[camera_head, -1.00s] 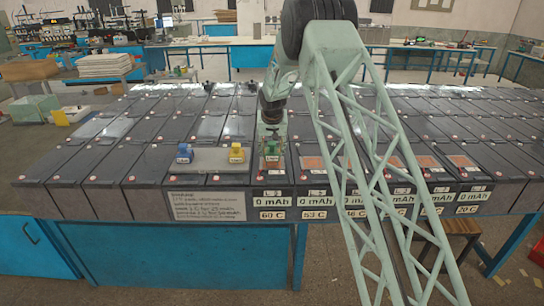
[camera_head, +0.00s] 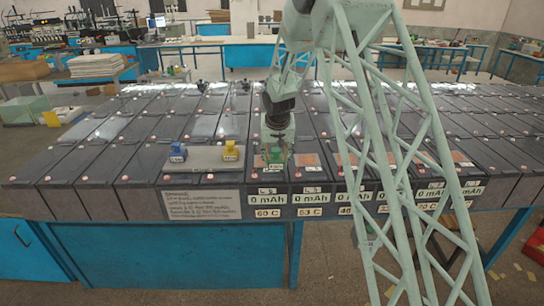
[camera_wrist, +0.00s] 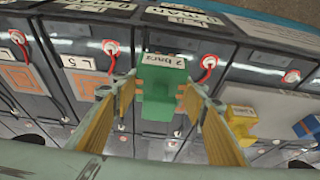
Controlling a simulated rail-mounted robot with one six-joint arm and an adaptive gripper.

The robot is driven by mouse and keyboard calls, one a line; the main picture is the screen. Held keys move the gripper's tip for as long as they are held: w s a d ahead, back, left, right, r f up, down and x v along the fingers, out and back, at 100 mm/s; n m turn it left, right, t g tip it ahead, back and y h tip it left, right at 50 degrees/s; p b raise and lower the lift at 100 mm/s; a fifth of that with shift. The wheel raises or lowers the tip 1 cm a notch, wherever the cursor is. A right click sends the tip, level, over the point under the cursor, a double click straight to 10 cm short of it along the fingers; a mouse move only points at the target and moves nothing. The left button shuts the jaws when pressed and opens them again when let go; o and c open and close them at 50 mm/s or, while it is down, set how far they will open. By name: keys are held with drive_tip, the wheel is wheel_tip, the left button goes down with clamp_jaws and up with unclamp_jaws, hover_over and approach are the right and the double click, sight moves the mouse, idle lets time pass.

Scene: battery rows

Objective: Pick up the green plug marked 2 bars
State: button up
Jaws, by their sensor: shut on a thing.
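The green plug (camera_wrist: 165,90) is between the two yellow fingers of my gripper (camera_wrist: 162,88) in the wrist view. Its label reads "2 bars". The fingers press on its two sides. In the head view the green plug (camera_head: 274,156) is under my gripper (camera_head: 277,148), over the front battery marked 60 C, partly covered by the fingers. I cannot tell whether its underside touches the battery.
A blue plug (camera_head: 178,152) and a yellow plug (camera_head: 230,150) stand on a grey plate (camera_head: 204,165) to the left. Dark batteries stand in close rows around. Red terminals with cables (camera_wrist: 209,62) stick up near the green plug. Front batteries carry orange squares (camera_head: 307,160).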

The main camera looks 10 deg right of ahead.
sight(280, 165)
drive_tip(key=shift+s+d+r, duration=0.1)
drive_tip(key=shift+s+d, duration=0.1)
drive_tip(key=shift+s, duration=0.9)
drive_tip(key=shift+s+d+r, duration=0.1)
drive_tip(key=shift+s+d, duration=0.05)
drive_tip(key=shift+s, duration=0.9)
